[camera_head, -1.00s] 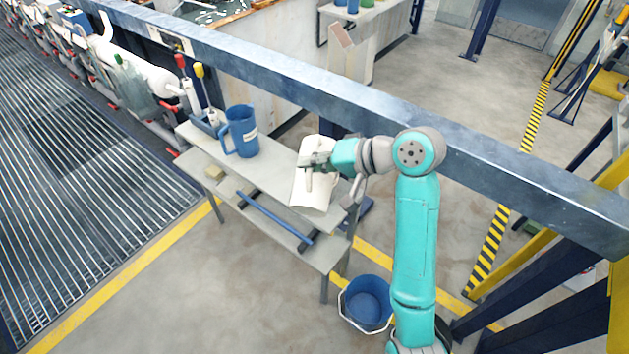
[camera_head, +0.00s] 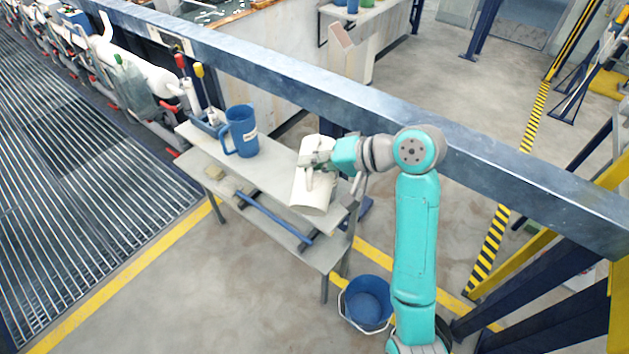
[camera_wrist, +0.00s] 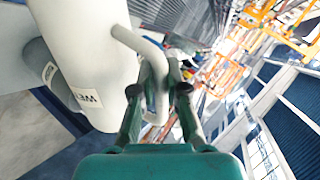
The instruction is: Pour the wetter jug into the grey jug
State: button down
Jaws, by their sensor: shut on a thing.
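A cream-white jug (camera_head: 314,194) is tilted above the right end of the grey bench. My gripper (camera_head: 312,165) is shut on its handle. The wrist view shows the fingers (camera_wrist: 158,95) around the handle, and a label that seems to begin "WE" on the body of this wetter jug (camera_wrist: 88,45). A second pale jug (camera_wrist: 36,62), apparently the grey jug, stands just behind it with a partly hidden label. The held jug overlaps it, so I cannot tell whether they touch. No liquid stream is visible, and the inside of each jug is hidden.
A blue labelled jug (camera_head: 243,132) stands on the bench (camera_head: 200,142) to the left. A blue bucket (camera_head: 366,303) is on the floor beside my arm. A long blue-grey beam (camera_head: 290,78) runs behind the bench. The bench between the jugs is clear.

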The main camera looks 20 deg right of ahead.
aim_at(312, 186)
jog(key=shift+w+d+r+m+g+y, duration=0.15)
jog(key=shift+w+d+r+m+g, duration=0.1)
jog(key=shift+w+r, duration=0.2)
jog(key=shift+w+d+r+m+g+y, duration=0.15)
jog(key=shift+w+r+m+g, duration=0.15)
jog(key=shift+r, duration=0.2)
dwell(0.9)
jog(key=shift+w+d+r+m+g, duration=0.25)
jog(key=shift+w+r, duration=0.2)
jog(key=shift+w+d+r+m+g, duration=0.2)
jog(key=shift+w+d+r, duration=0.05)
jog(key=shift+w+r, duration=0.2)
jog(key=shift+f, duration=0.1)
dwell(0.8)
jog(key=shift+s+a+f+n+t, duration=0.3)
jog(key=shift+s+f+n+t, duration=0.05)
jog(key=shift+s+f, duration=0.2)
jog(key=shift+s+a+f+n+t, duration=0.3)
jog(key=shift+s+f, duration=0.25)
jog(key=shift+f, duration=0.05)
jog(key=shift+s+a+f+n+t, duration=0.3)
jog(key=shift+s+f+n+t, duration=0.05)
jog(key=shift+s+f, duration=0.2)
jog(key=shift+f, duration=0.1)
